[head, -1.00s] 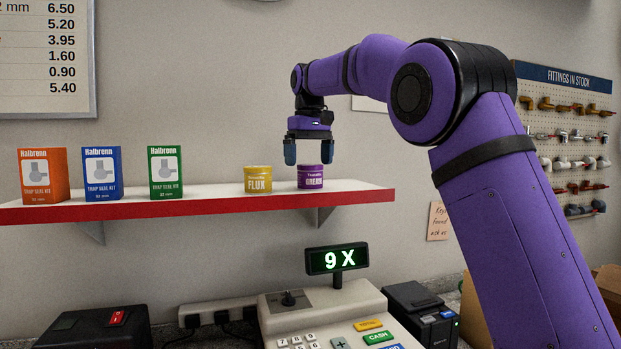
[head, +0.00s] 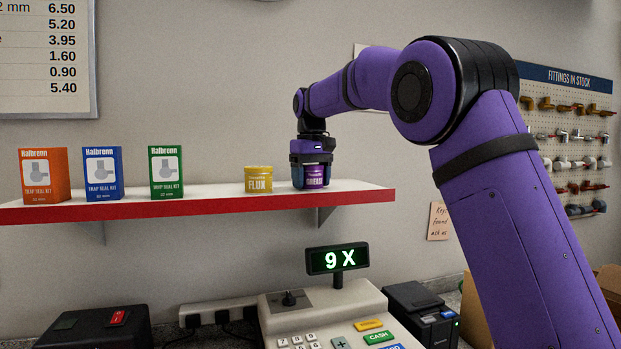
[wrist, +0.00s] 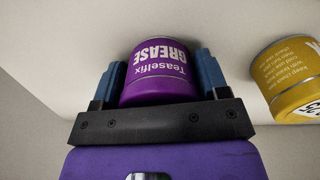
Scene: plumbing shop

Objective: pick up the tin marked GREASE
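The purple tin marked GREASE (head: 316,176) is upright near the right end of the shelf, and I see no clear gap under it. My gripper (head: 312,180) has come down over it from above, with one blue finger on each side. In the wrist view the GREASE tin (wrist: 157,72) sits between the two fingers of my gripper (wrist: 160,80), and both appear to press against its sides. The yellow FLUX tin (head: 258,179) stands just to the left, apart from my gripper; it also shows at the right of the wrist view (wrist: 290,80).
The red-edged shelf (head: 220,205) also holds orange (head: 42,176), blue (head: 102,174) and green (head: 166,173) seal kit boxes at the left. A cash register (head: 330,310) stands below. A pegboard of fittings (head: 570,140) hangs at right. Space above the shelf is clear.

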